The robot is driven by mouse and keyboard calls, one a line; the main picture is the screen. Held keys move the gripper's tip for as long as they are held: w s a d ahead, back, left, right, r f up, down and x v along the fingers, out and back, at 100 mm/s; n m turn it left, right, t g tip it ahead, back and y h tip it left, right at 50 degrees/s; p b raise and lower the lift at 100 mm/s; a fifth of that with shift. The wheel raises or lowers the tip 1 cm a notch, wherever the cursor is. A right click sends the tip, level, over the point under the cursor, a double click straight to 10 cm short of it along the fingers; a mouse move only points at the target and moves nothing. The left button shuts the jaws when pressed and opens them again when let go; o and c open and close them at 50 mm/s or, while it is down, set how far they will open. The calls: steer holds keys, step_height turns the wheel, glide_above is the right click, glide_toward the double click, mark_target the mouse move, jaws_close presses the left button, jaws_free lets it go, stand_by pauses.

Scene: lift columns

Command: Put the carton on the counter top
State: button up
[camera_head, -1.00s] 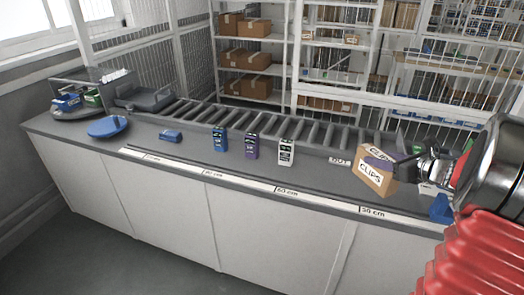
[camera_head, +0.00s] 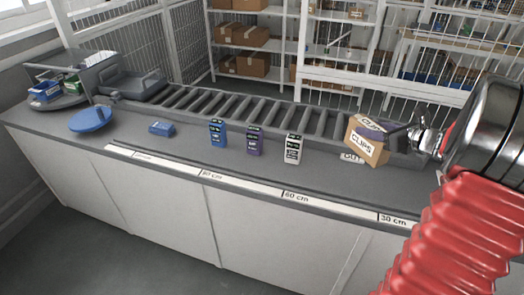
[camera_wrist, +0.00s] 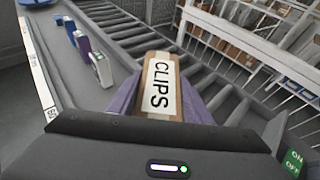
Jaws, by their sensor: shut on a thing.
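The brown carton (camera_head: 362,147) with white CLIPS labels is at the right end of the counter in the head view, in front of the roller conveyor. My gripper (camera_head: 381,130) reaches it from the right and is shut on it, with purple finger pads on its sides. The wrist view shows the carton (camera_wrist: 160,72) between the two pads, its CLIPS label facing the camera. The counter top (camera_head: 235,170) is grey. The carton's lower edge overlaps the OUT label in the picture; I cannot tell how high it is above the counter.
A white box (camera_head: 293,149), a purple box (camera_head: 254,140) and a blue box (camera_head: 217,132) stand left of the carton. A small blue box (camera_head: 162,129) and a blue disc (camera_head: 90,119) are farther left. The roller conveyor (camera_head: 250,112) runs behind. A distance strip (camera_head: 240,183) lines the front edge.

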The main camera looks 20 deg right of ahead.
mark_target(365, 154)
steer(key=shift+d, duration=0.1)
stand_by(0.3)
steer(key=shift+s+f, duration=0.1)
steer(key=shift+f, duration=3)
steer(key=shift+f, duration=1.9)
steer(key=o, duration=1.3)
steer(key=shift+f, duration=0.1)
